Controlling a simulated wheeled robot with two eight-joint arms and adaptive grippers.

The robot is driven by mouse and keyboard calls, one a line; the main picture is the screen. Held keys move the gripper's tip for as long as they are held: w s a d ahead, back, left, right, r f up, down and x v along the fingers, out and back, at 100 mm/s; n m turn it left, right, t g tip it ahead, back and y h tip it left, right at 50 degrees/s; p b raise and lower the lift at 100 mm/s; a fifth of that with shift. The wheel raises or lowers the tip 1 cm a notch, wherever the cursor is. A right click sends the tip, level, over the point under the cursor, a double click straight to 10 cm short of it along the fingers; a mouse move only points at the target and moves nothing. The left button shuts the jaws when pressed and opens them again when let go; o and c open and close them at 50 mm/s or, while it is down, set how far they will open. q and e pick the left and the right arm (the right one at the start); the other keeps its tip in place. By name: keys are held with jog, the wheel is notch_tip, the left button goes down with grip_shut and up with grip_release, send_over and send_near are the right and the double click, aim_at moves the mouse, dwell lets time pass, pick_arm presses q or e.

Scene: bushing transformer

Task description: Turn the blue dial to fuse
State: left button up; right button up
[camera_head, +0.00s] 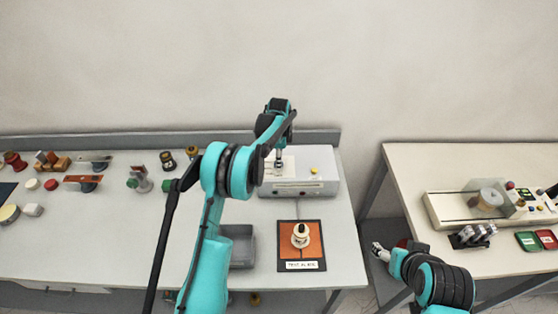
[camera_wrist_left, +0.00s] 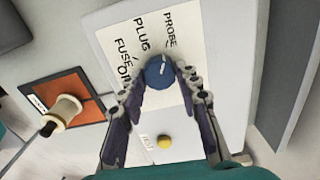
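The blue dial (camera_wrist_left: 159,72) sits on a white label plate (camera_wrist_left: 112,25) in the left wrist view, with the words PROBE, PLUG and FUSE printed around it. A short white mark on the dial points up, towards the PROBE side. My left gripper (camera_wrist_left: 161,76) has its two fingertips on either side of the dial, very near it; whether they touch it I cannot tell. In the head view, my left gripper (camera_head: 279,163) is over the white instrument box (camera_head: 318,187) and hides the dial. My right gripper (camera_head: 379,252) hangs by the right table, away from the box.
A yellow button (camera_head: 314,170) is on the box, near the dial. An orange mat (camera_head: 288,258) with a cream spool-like part (camera_head: 300,235) lies in front. A grey bin (camera_head: 241,250) is left of the mat. Fittings crowd the left table; the right table (camera_head: 430,160) holds another device.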

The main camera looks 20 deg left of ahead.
pick_arm(q)
jog(key=shift+n, duration=0.3)
jog(key=n+b, duration=0.2)
jog(key=shift+f+n, duration=0.1)
jog(key=shift+n, duration=0.2)
jog(key=n+b, duration=0.1)
jog(key=n, duration=0.2)
jog(key=shift+n, duration=0.4)
jog(key=n+b, duration=0.1)
jog(key=n, duration=0.3)
jog(key=shift+b, duration=0.3)
jog(key=n, duration=0.4)
jog(key=shift+n+b, duration=0.3)
jog(key=shift+b, duration=0.1)
jog(key=shift+w, duration=0.1)
jog(key=o, duration=1.2)
jog(key=shift+c, duration=0.2)
